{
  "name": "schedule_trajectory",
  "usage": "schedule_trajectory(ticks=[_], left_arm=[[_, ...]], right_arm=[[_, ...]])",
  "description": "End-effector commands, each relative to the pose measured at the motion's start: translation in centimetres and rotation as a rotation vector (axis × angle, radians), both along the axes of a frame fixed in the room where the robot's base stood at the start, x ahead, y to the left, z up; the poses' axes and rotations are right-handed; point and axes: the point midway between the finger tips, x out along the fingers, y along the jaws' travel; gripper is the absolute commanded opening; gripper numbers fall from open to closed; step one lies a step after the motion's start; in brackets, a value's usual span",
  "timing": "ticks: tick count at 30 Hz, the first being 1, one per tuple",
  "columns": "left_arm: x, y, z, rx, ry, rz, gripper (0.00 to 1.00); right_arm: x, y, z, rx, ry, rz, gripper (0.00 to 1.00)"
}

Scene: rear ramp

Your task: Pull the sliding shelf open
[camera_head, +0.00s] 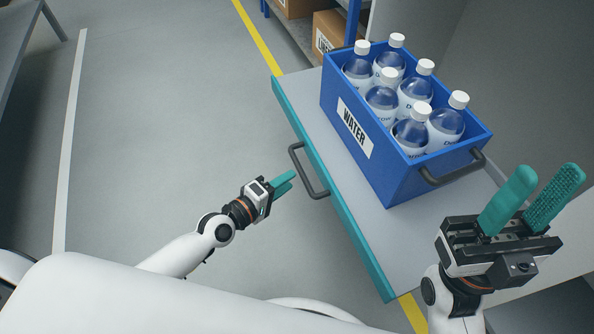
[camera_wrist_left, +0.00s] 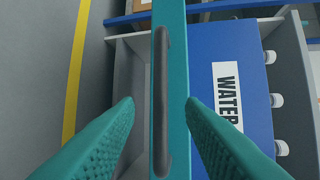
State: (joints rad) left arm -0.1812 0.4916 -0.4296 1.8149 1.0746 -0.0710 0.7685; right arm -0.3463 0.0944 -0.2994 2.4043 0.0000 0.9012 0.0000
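The sliding shelf (camera_head: 300,115) is a grey board with a teal front edge, and a dark grey bar handle (camera_head: 307,174) is fixed to that edge. My left gripper (camera_head: 292,179) is just left of the handle, its teal fingers pointing at it. In the left wrist view the handle (camera_wrist_left: 162,90) runs upright in the gap between the two spread fingers; I see no finger closed on it. My right gripper (camera_head: 547,180) is open and empty, fingers up, over the right side near the crate.
A blue crate (camera_head: 358,165) marked WATER, holding several white-capped bottles, stands on the shelf. Cardboard boxes (camera_head: 328,35) sit on a blue-framed rack behind. Grey floor (camera_head: 170,110) with white and yellow lines is clear at left. A grey wall (camera_head: 530,80) is at right.

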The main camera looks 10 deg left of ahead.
Motion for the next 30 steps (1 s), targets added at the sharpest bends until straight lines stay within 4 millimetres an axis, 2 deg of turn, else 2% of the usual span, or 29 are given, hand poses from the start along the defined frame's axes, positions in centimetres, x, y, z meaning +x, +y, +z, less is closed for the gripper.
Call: schedule_trajectory(ticks=[3, 10, 30], left_arm=[[-2.3, 1.4, 0.5, 0.005, 0.003, -0.003, 0.36], [-4.6, 2.7, 1.0, 0.002, 0.002, -0.002, 0.36], [-4.9, 3.0, 1.1, -0.001, 0.001, 0.0, 0.36]], right_arm=[[0.1, 0.1, -0.1, -0.004, 0.021, 0.002, 0.36], [0.2, 0.1, 0.2, -0.007, 0.02, 0.002, 0.36], [0.0, 0.1, 0.6, -0.007, 0.007, 0.002, 0.36]])
